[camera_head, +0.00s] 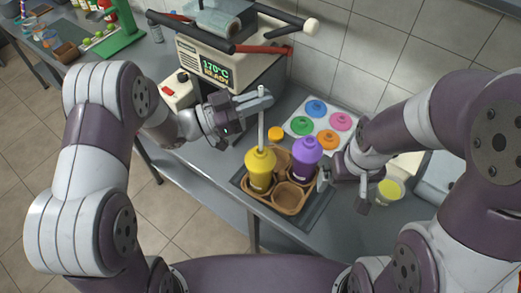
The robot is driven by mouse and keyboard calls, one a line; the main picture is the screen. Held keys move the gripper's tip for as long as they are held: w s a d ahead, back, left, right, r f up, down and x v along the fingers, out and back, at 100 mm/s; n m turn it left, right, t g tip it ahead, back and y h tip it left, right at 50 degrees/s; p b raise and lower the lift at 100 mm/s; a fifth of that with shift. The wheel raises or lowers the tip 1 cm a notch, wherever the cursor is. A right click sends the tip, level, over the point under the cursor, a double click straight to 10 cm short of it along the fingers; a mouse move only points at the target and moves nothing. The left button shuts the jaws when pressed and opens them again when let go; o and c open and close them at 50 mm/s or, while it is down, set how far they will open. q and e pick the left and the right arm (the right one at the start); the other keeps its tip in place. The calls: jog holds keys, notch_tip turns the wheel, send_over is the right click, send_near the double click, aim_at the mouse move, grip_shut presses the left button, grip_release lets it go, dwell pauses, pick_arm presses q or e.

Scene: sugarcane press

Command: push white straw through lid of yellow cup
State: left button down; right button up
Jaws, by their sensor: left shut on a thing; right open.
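The yellow cup (259,172) with its domed yellow lid sits in the left part of a brown cup carrier (290,207). The white straw (261,132) stands upright above the lid. Its lower end meets the top of the lid; I cannot tell whether it goes through. My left gripper (262,99) is shut on the straw near its upper end. My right gripper (344,192) is open and empty, to the right of the carrier, close to its right edge.
A purple cup (305,154) stands in the carrier next to the yellow one; the front compartments look empty. Coloured lids lie on a white tray (297,123) behind. A press machine (228,68) stands at the back left. A small cup with yellow contents (389,191) is at right.

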pick_arm(q)
jog(key=shift+f+b, duration=6.15)
jog(key=shift+f, duration=1.7)
jog(key=c, duration=1.1)
grip_release()
jog(key=shift+r, duration=0.1)
notch_tip(320, 180, up, 7)
jog(key=p, duration=0.5)
jog(key=shift+p, duration=0.35)
